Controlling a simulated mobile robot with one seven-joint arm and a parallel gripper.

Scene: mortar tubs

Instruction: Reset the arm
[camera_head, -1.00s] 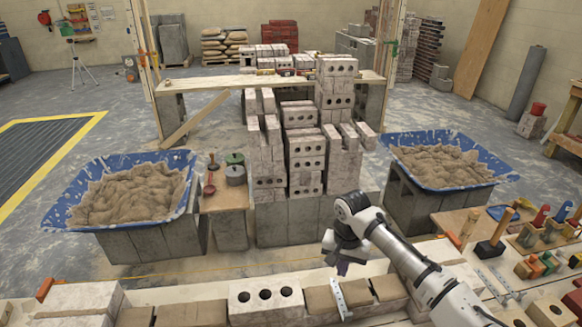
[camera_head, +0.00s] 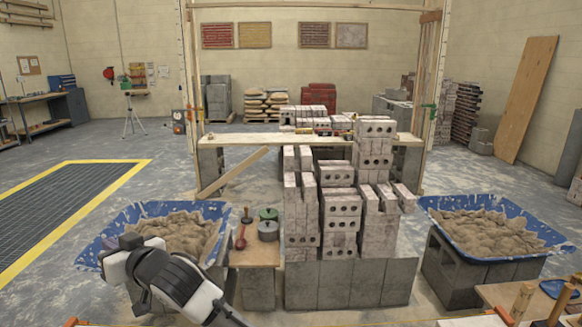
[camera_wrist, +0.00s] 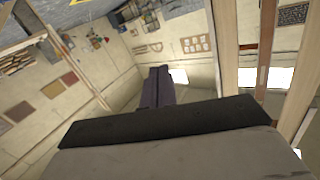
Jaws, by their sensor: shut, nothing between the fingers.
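My arm shows in the head view at the lower left, in front of the left mortar tub (camera_head: 100,248). Its white and black links cover part of that tub's front. The fingers are hard to make out there. In the wrist view my gripper (camera_wrist: 157,85) shows as dark fingers, closed together with nothing between them. Behind them that view has the wall and posts, tilted, so the wrist camera looks out across the room.
A blue tub of mortar (camera_head: 490,232) stands on blocks at the right. Stacked bricks (camera_head: 340,205) rise in the middle. A small stand (camera_head: 258,254) holds pots beside the left tub. A plank bench (camera_head: 240,139) stands behind. Open floor lies at left.

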